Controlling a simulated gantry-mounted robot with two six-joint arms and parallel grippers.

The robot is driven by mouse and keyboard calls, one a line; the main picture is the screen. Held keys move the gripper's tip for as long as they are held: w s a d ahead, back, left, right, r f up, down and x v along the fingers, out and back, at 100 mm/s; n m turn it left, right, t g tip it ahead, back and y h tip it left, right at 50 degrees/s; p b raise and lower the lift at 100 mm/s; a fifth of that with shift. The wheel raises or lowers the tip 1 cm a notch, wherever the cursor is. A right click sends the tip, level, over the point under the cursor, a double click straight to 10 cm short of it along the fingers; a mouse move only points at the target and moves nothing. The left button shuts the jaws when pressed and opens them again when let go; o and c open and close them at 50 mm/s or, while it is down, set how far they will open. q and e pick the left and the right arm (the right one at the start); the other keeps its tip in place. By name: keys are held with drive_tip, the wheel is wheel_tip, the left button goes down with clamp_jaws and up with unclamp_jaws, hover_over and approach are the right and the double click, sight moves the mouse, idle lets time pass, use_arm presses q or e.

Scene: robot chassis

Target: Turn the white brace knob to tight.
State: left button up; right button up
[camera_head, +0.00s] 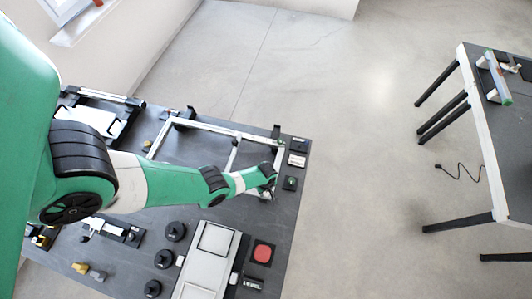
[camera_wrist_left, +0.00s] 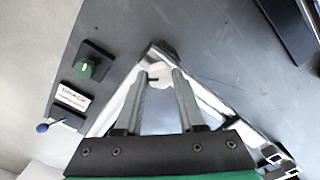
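The white brace knob (camera_wrist_left: 159,74) sits at the corner of a pale metal frame (camera_wrist_left: 207,110) on the dark table. My left gripper (camera_wrist_left: 160,76) is over this corner, its two fingers apart with the knob between their tips. I cannot tell whether the fingers touch the knob. In the head view my left gripper (camera_head: 268,192) is at the frame's near right corner and hides the knob. A label (camera_wrist_left: 72,98) that seems to read BRACE lies beside it. My right gripper is not in view.
A green knob (camera_wrist_left: 87,68) on a black plate and a blue-tipped lever (camera_wrist_left: 43,127) are close by. A red button (camera_head: 262,252), a grey case (camera_head: 213,255) and several black knobs (camera_head: 175,231) stand nearer. Another table (camera_head: 477,135) is at right across open floor.

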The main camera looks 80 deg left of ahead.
use_arm(q)
clamp_jaws()
drive_tip(key=shift+m, duration=0.4)
drive_tip(key=m, duration=0.3)
drive_tip(key=shift+m, duration=0.3)
drive_tip(key=m, duration=0.4)
drive_tip(key=shift+m, duration=0.3)
drive_tip(key=m, duration=1.1)
drive_tip(key=shift+m, duration=0.3)
